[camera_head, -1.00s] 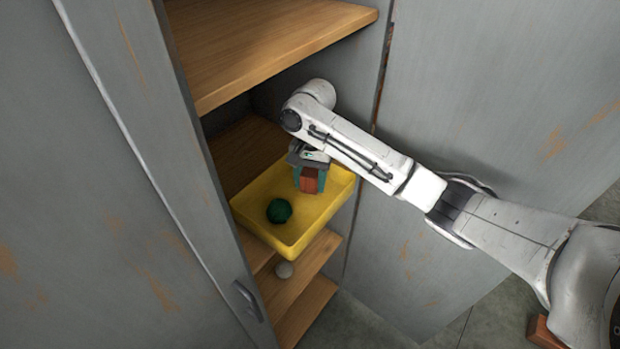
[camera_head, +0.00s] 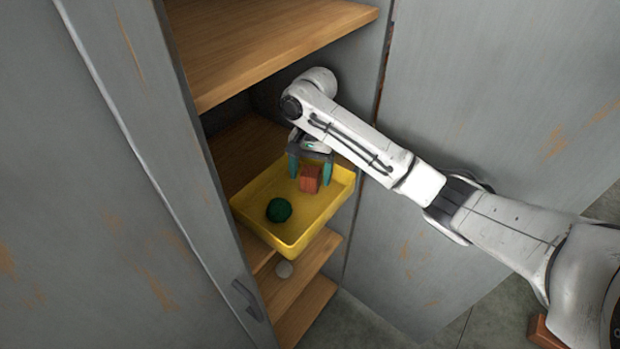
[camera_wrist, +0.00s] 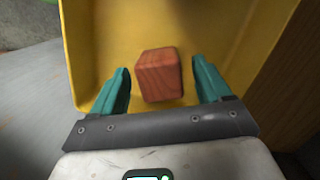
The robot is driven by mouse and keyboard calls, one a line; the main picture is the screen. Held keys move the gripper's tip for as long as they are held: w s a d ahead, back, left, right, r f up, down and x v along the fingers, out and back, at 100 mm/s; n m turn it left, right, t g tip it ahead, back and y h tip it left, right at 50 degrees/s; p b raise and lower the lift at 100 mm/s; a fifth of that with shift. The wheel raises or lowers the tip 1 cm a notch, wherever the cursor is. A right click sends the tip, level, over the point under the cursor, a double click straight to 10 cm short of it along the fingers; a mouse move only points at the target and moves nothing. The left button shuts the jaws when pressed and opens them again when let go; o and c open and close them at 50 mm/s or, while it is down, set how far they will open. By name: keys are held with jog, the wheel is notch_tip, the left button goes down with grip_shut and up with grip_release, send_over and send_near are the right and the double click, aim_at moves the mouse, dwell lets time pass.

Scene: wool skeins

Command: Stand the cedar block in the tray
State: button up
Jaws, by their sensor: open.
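The cedar block (camera_head: 311,178) is a small reddish-brown wooden block. It stands in the yellow tray (camera_head: 321,215), toward the tray's back right. In the wrist view the block (camera_wrist: 159,75) is between the two teal fingers, with a gap on each side, and the tray (camera_wrist: 225,22) surrounds it. My gripper (camera_head: 310,175) is open around the block without holding it; its open fingers also show in the wrist view (camera_wrist: 161,88). The block's underside is hidden.
A dark green wool ball (camera_head: 279,210) lies in the tray, left of the block. The tray sits on a wooden cabinet shelf (camera_head: 243,150), jutting out past it. Another shelf (camera_head: 265,45) is above.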

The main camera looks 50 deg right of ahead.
aim_at(310, 171)
jog(key=r, duration=0.3)
jog(key=r+p, duration=0.1)
jog(key=r, duration=0.1)
jog(key=shift+w+d+r, duration=0.2)
jog(key=shift+d, duration=0.2)
